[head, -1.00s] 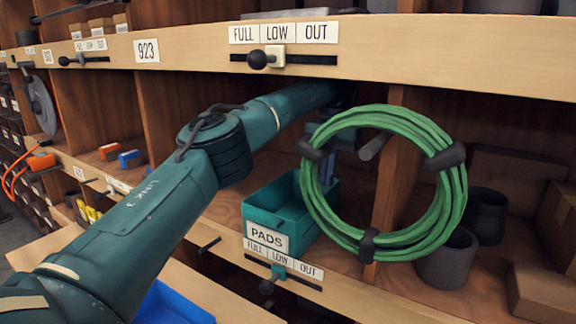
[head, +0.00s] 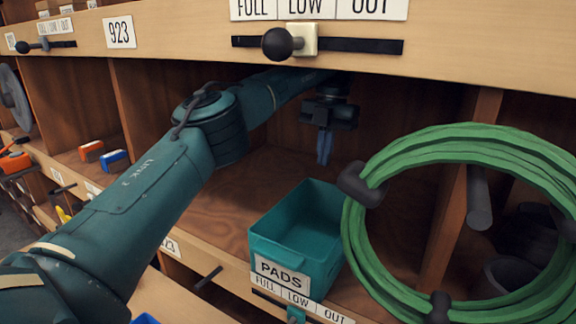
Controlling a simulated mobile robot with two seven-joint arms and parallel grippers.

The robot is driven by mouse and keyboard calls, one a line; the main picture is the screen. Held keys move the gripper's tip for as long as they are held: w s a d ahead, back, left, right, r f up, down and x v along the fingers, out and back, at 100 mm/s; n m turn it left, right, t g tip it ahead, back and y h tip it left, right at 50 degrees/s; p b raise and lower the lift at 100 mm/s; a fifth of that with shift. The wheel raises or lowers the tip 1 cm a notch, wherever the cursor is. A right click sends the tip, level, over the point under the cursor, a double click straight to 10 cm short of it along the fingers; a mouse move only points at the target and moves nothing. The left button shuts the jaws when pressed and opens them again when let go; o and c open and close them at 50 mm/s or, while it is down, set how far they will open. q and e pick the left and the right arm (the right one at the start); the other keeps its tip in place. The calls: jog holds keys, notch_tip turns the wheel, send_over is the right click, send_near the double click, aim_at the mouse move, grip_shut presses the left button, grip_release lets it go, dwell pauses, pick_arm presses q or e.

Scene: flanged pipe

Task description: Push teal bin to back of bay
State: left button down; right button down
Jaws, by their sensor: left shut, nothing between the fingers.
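The teal bin (head: 302,226), labelled PADS, stands at the front edge of its bay (head: 240,190). It is open at the top and looks empty as far as I see inside. My left arm reaches from the left into the bay. My left gripper (head: 324,160) points down above and behind the bin's back wall, with its fingers together and nothing between them. In this view the fingertips end just beyond the bin's far rim; I cannot tell whether they touch it. My right gripper is not in view.
A green hose coil (head: 385,168) hangs on a peg (head: 479,200) in front of the right divider, close beside the bin. A slider knob (head: 278,44) sticks out from the upper shelf edge (head: 190,35). Bare shelf floor lies left of and behind the bin.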

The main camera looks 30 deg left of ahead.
pick_arm(q)
jog(key=s+f+b, duration=0.1)
jog(key=s, duration=1)
jog(key=shift+s+d+f, duration=0.15)
jog(key=shift+s+f, duration=0.1)
jog(key=shift+s, duration=0.1)
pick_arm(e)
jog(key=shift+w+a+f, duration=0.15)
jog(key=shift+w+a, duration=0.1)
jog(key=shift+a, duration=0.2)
pick_arm(q)
jog(key=shift+f, duration=0.2)
dwell(1.0)
jog(key=shift+r, duration=0.1)
